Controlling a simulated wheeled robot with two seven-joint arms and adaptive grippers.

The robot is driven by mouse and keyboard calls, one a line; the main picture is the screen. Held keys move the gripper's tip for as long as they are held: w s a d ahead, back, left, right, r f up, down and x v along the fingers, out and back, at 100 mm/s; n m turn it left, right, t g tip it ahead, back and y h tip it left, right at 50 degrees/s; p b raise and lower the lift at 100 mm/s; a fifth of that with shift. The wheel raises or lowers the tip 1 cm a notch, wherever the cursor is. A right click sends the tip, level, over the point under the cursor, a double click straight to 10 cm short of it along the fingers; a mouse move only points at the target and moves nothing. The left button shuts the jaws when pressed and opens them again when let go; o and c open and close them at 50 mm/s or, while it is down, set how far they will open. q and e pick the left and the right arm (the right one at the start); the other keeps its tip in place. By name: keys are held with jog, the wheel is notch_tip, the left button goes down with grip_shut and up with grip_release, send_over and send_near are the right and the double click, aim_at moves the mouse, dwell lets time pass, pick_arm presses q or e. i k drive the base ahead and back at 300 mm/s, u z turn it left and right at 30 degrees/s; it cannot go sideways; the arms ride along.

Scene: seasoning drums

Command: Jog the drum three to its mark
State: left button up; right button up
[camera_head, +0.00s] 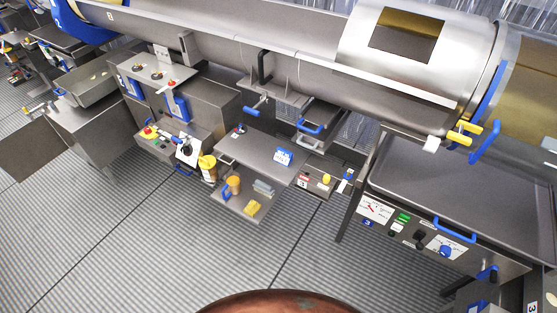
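A large steel drum (425,52) lies across the upper right, with a square brassy opening or patch on its wider section. I cannot read a number on the drum itself. Below it, a control panel (415,232) carries a small blue tag that looks like a 3, a dial with a red pointer, green lights, a black knob and a blue knob (445,251). A small box (318,183) left of the panel has a red label and a yellow button. No mark on the drum stands out clearly. Neither gripper shows in the view.
A two-level side table (260,155) holds yellow containers and small items. A second control box with a red button (149,131) stands left of it. A steel table (465,185) with blue handles fills the right. The ribbed floor (130,235) is open at lower left.

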aim_at(403, 218)
jog(key=z, duration=1.5)
jog(key=k, duration=0.5)
jog(key=u, duration=0.6)
jog(key=k, duration=0.85)
jog(key=z, duration=0.15)
jog(key=i, duration=0.5)
jog(key=z, duration=1.05)
jog(key=i, duration=0.95)
